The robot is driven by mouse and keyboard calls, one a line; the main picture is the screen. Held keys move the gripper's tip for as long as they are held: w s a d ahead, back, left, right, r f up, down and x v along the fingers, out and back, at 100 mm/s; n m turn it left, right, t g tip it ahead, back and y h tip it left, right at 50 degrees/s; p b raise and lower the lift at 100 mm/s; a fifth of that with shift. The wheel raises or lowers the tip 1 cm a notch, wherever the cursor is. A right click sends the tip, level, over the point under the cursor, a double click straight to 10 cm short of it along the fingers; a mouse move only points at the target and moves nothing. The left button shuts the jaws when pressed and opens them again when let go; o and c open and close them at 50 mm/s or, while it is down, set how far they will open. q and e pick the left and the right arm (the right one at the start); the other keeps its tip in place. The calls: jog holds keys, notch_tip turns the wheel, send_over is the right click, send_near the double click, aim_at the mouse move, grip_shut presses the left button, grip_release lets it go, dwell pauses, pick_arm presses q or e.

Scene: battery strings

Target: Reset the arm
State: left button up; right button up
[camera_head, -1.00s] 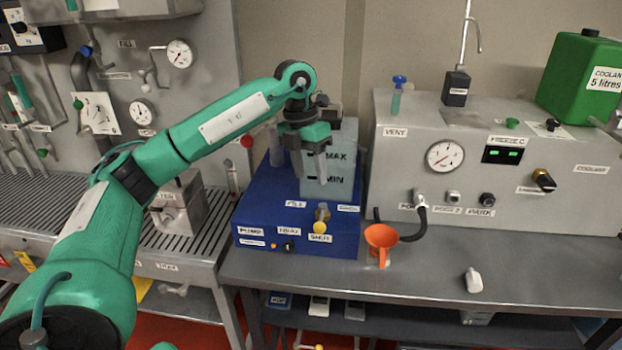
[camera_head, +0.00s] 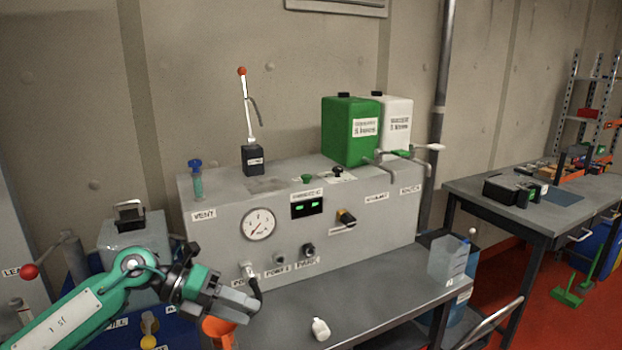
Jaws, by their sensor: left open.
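My left arm comes in from the lower left of the head view, green with dark joints. My left gripper (camera_head: 236,304) is open and empty, in front of the grey machine (camera_head: 335,222) and just above the orange funnel (camera_head: 218,330). It hides part of the blue unit (camera_head: 180,331) behind it. My right gripper is out of view.
A green coolant can (camera_head: 350,130) and a white can (camera_head: 397,125) stand on the machine. A clear jug (camera_head: 447,259) is at the bench's right end. A second table (camera_head: 545,215) stands at the right.

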pick_arm(q)
jog(key=s+d+r+n+t+h, duration=0.1)
jog(key=d+r+n+t+h, duration=0.45)
jog(key=n+t+h, duration=0.3)
jog(key=a+f+n+t+y, duration=1)
jog(key=f+n+y, duration=0.4)
jog(key=n+y, duration=0.7)
jog(key=s+a+f+n+g, duration=0.5)
jog(key=s+f+n+g, duration=0.15)
jog(key=s+f, duration=0.45)
jog(key=s+f+n+g, duration=0.1)
jog(key=s+f+g, duration=0.35)
jog(key=s, duration=0.45)
jog(key=s+f+n+g, duration=0.1)
jog(key=s+f+g, duration=0.35)
jog(key=s, duration=0.35)
notch_tip(320, 180, down, 29)
jog(key=s+a+f+g, duration=0.1)
jog(key=s+f, duration=0.8)
jog(key=f, duration=0.2)
jog(key=s+a+f+g, duration=0.1)
jog(key=s+a+f, duration=0.1)
jog(key=s+f, duration=0.8)
jog(key=shift+a+f+m, duration=0.25)
jog(key=shift+f+m, duration=0.15)
jog(key=shift+f, duration=0.15)
